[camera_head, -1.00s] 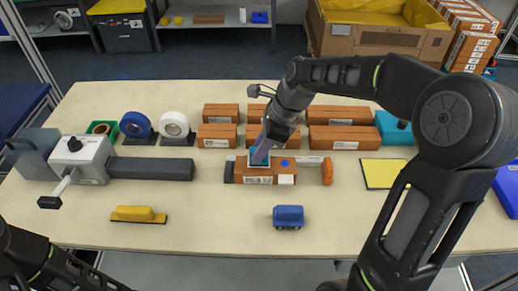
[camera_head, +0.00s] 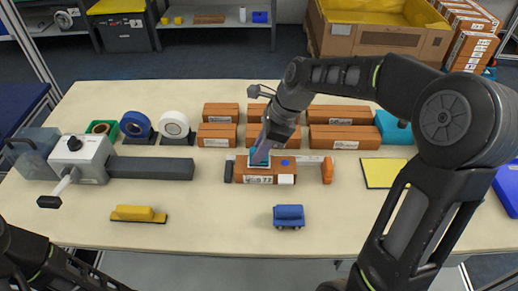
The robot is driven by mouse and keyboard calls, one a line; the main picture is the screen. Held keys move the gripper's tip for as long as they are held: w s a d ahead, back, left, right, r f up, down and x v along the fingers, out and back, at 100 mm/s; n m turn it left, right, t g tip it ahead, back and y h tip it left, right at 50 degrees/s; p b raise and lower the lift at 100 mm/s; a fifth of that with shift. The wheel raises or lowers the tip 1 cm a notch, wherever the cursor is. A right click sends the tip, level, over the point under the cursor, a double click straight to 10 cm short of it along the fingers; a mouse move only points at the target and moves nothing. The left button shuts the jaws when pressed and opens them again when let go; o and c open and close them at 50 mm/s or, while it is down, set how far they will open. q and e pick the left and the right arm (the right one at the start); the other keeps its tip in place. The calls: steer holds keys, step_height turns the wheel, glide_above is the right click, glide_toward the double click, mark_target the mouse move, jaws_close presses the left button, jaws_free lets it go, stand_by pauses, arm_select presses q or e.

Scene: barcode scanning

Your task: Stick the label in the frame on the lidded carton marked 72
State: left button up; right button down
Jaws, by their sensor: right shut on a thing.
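The lidded carton marked 72 (camera_head: 272,178) lies near the middle of the table, brown, with the number and white patches on its front side. A blue dot shows on its top. My right gripper (camera_head: 260,158) points down at the left part of the carton's top and is shut on a small blue and white thing, perhaps the label or its holder. The frame on the carton top is mostly hidden there, and I cannot tell whether the held thing touches it. Only my left arm shows at the lower left; its gripper is out of view.
An orange-ended holder (camera_head: 327,170) flanks the carton. Several brown cartons (camera_head: 343,137) stand behind. A blue block (camera_head: 289,215), a yellow block (camera_head: 138,213), a yellow pad (camera_head: 383,173) and a grey machine (camera_head: 82,158) are around. The front middle is mostly clear.

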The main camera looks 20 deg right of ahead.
steer(key=shift+f, duration=0.45)
steer(key=shift+s+f, duration=0.1)
stand_by(1.7)
step_height(320, 180, up, 7)
steer(key=p, duration=0.6)
steer(key=shift+p, duration=0.4)
stand_by(0.3)
